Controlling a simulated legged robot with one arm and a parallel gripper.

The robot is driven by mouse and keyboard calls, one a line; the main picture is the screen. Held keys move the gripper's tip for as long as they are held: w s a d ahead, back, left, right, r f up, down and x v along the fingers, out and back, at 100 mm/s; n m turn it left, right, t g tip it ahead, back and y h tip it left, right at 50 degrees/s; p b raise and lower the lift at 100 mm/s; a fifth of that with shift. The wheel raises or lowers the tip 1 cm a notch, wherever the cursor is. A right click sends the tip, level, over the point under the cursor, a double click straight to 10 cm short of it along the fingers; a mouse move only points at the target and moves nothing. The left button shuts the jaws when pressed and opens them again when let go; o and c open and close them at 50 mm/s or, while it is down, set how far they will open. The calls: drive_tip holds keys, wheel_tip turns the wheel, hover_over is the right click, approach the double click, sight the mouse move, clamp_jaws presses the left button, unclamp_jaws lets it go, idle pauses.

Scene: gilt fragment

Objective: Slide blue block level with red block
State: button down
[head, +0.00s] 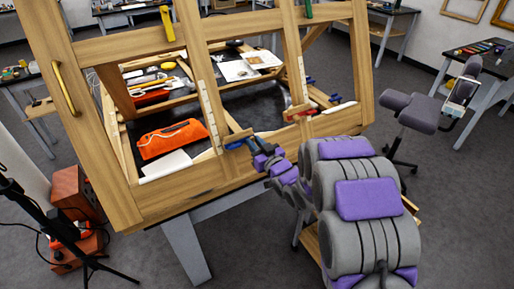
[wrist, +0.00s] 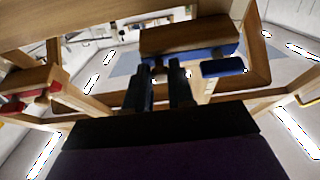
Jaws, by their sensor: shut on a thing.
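The blue block (head: 236,140), wooden with blue parts, sits on the left upright of the wooden frame, near the lower end of a pale scale strip. In the wrist view the blue block (wrist: 205,54) fills the upper middle. The red block (head: 298,109) sits on the right upright, near the lower end of its own scale. It shows at the left edge of the wrist view (wrist: 38,95). My gripper (head: 254,146) is at the blue block. Its dark fingers (wrist: 160,84) are shut on a small part of the blue block, partly hidden between them.
The wooden frame (head: 150,208) leans over a dark worktop with an orange tool (head: 172,139) and papers behind its uprights. A yellow clamp (head: 166,23) and a green one (head: 308,9) are higher on the frame.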

drive_tip(key=shift+w+a+r, duration=0.15)
drive_tip(key=shift+w+r, duration=0.05)
drive_tip(key=shift+r, duration=0.35)
drive_tip(key=shift+w+a+r, duration=0.15)
drive_tip(key=shift+r, duration=0.35)
drive_tip(key=shift+f, duration=0.1)
drive_tip(key=c, duration=1)
unclamp_jaws()
drive_tip(key=shift+d, duration=0.1)
drive_tip(key=shift+s, duration=0.15)
